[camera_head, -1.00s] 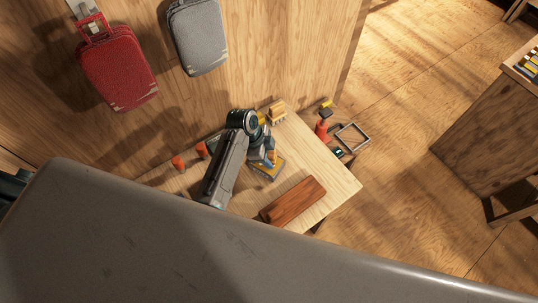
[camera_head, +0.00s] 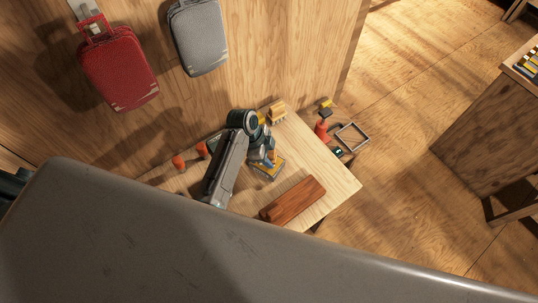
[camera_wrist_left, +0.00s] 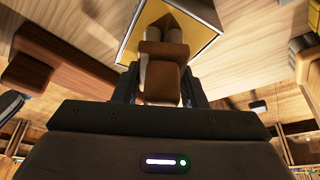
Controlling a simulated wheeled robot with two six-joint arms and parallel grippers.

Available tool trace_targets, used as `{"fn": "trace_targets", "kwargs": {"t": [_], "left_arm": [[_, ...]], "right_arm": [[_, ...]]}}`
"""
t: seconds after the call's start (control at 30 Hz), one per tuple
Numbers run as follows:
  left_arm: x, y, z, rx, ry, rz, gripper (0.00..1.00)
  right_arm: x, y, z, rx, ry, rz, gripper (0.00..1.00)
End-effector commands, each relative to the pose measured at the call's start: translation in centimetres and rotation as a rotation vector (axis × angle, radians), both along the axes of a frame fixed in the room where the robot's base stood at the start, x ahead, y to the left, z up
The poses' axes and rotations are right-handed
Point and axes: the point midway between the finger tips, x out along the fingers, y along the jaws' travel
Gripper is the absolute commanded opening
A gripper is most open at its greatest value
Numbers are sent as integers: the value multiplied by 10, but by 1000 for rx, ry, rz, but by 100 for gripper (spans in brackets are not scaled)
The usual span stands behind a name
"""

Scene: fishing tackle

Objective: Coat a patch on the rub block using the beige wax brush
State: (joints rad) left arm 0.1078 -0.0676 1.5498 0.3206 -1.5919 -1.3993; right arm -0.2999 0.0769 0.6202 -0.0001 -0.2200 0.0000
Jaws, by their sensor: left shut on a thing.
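My left gripper (camera_head: 268,158) is over the small table in the head view. It is shut on a brown and beige piece (camera_wrist_left: 162,75), which looks like the wax brush. A long red-brown block (camera_head: 293,201) lies on the table, right of and nearer than the gripper. My right gripper is not in view.
Two orange cups (camera_head: 179,162) (camera_head: 201,149) stand at the table's left. A yellow item (camera_head: 277,112) stands at the back edge. An orange bottle-like item (camera_head: 321,130) and a square frame (camera_head: 352,136) are off to the right. The table's right end (camera_head: 335,178) is bare.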

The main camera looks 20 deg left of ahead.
Motion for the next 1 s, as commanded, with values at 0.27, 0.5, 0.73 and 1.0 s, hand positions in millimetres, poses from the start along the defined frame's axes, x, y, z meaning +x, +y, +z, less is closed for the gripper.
{"fn": "trace_targets", "kwargs": {"t": [0.27, 0.5, 0.73, 1.0], "left_arm": [[-2, 0, 6, 1, 5, -1, 20], [-1, 0, 26, 1, 3, 0, 20], [-1, 0, 45, 1, 2, -1, 20], [0, 0, 62, 0, 0, -1, 20]], "right_arm": [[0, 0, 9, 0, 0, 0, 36], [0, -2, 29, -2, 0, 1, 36], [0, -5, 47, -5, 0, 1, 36], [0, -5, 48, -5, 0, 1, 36]]}}
